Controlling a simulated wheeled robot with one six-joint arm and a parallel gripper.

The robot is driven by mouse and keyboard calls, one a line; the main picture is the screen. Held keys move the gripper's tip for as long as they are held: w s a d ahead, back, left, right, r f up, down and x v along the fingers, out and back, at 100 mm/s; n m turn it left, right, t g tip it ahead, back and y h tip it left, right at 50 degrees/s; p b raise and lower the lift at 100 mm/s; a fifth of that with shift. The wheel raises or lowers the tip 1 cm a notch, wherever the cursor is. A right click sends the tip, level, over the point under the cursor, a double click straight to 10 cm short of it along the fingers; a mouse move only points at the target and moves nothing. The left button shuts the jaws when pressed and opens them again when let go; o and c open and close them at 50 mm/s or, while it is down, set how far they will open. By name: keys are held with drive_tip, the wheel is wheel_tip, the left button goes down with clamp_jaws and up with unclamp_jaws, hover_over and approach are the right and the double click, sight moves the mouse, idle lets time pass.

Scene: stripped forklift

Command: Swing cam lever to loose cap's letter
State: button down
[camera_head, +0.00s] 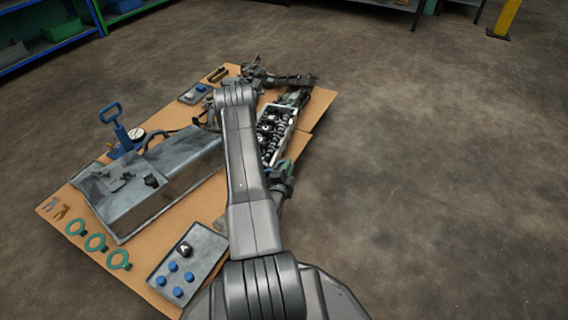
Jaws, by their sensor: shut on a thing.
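A black cap (185,250) with a white letter that looks like A sits on a grey plate (215,247) at the lower left. A long engine block (282,138) with a pale rim holds dark springs and black parts with small white marks; my arm covers its left side. I cannot pick out the cam lever for sure. A dark bar-like assembly (292,80) lies at the block's far end. My gripper cannot be made out; my arm runs up the middle of the view and hides what is behind it.
Blue pegs (173,267) stand on the grey plate. A large grey metal box (150,185) has a dark knob (152,181). A blue pump with a gauge (137,133) stands behind it. Green rings (96,243) lie at left on the tan board (150,238). Floor at right is clear.

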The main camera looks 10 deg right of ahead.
drive_tip(key=shift+s+d+f, duration=0.1)
drive_tip(key=shift+d+f, duration=0.1)
drive_tip(key=shift+f, duration=0.3)
drive_tip(key=c, duration=1.4)
unclamp_jaws()
drive_tip(key=shift+a, duration=0.1)
